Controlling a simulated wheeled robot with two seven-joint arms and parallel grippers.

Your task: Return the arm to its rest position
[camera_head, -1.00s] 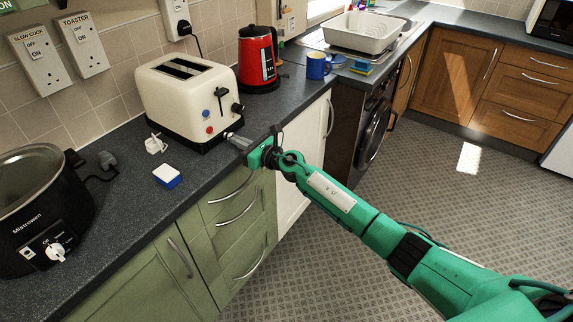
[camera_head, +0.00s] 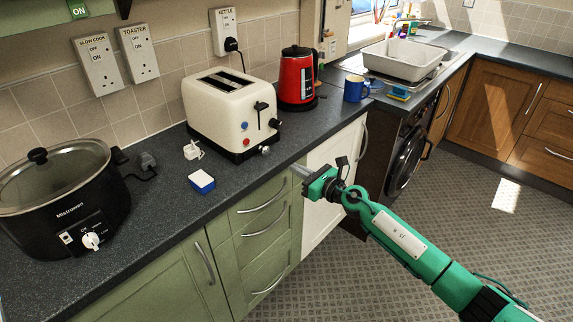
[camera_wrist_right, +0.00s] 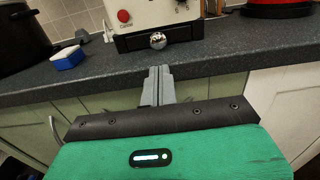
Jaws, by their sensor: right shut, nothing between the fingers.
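My right arm reaches in from the lower right in the head view. Its green gripper (camera_head: 300,172) is shut and empty, in front of the counter edge and apart from the toaster. In the right wrist view the closed fingers (camera_wrist_right: 158,84) point toward the counter edge, below the toaster's round silver knob. The cream toaster (camera_head: 222,112) stands on the counter and also shows in the wrist view (camera_wrist_right: 146,14). My left gripper is not in view.
The dark counter (camera_head: 160,212) runs along the wall, with green drawers (camera_head: 262,232) below. A slow cooker (camera_head: 62,200), a blue-and-white sponge (camera_head: 201,181), a red kettle (camera_head: 298,78) and a blue mug (camera_head: 355,88) stand on it. The tiled floor (camera_head: 450,215) is clear at right.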

